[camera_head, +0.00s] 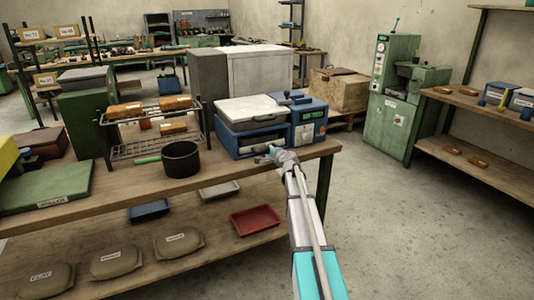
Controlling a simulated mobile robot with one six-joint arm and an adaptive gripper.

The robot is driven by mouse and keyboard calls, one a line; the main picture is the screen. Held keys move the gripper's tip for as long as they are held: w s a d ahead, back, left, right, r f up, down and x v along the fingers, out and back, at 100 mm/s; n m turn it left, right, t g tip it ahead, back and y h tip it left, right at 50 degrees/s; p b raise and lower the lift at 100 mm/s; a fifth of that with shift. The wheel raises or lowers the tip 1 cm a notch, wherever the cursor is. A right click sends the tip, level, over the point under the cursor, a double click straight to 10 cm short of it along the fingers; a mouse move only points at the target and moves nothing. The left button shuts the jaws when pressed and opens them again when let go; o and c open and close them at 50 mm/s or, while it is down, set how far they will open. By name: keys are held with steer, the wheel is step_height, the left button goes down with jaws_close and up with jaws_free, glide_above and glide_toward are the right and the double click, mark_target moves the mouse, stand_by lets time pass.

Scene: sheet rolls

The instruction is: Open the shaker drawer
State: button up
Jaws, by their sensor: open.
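The shaker is a blue box-shaped machine (231,137) with a pale flat top and a control panel with a small green display on its right side. It stands at the right end of the wooden workbench. My gripper (263,154) is open, in front of the shaker's lower front near the bench edge. It is small in view, and I cannot tell whether it touches the shaker. My arm reaches up from the lower right.
A black pot (181,160) and a wire rack (152,148) with orange boxes stand left of the shaker. A large grey-white cabinet (262,72) is behind it. A red tray (255,220) lies on the lower shelf. The floor to the right is clear.

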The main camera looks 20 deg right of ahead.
steer(key=shift+w+f, duration=0.1)
steer(key=shift+w, duration=0.25)
jaws_close()
steer(key=shift+a, duration=0.15)
